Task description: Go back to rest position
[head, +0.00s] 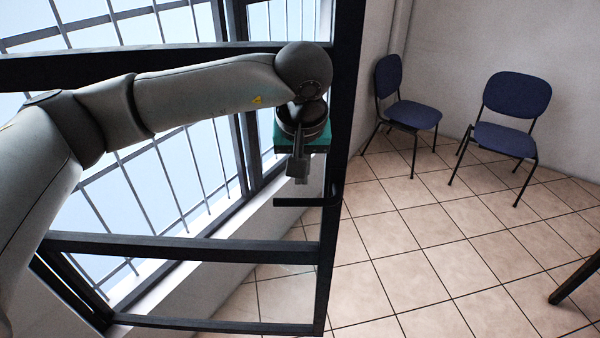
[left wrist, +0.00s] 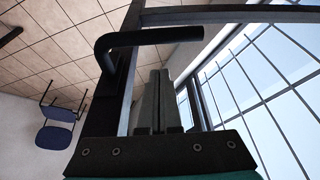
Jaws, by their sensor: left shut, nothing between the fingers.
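My left gripper (head: 297,172) hangs from the end of my left arm, in front of the open window frame in the head view. Its fingers are closed together and hold nothing. In the left wrist view the gripper's fingers (left wrist: 157,100) also show shut, close beside the black window handle (left wrist: 150,36). The handle (head: 300,201) shows just below the fingertips in the head view. I cannot tell whether the fingers touch it. My right gripper is in neither view.
A dark-framed window sash (head: 340,150) stands open into the room around my left forearm. Two blue chairs (head: 408,113) (head: 515,95) stand by the back wall. The tiled floor (head: 440,250) between is clear. A dark leg (head: 577,279) juts in at right.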

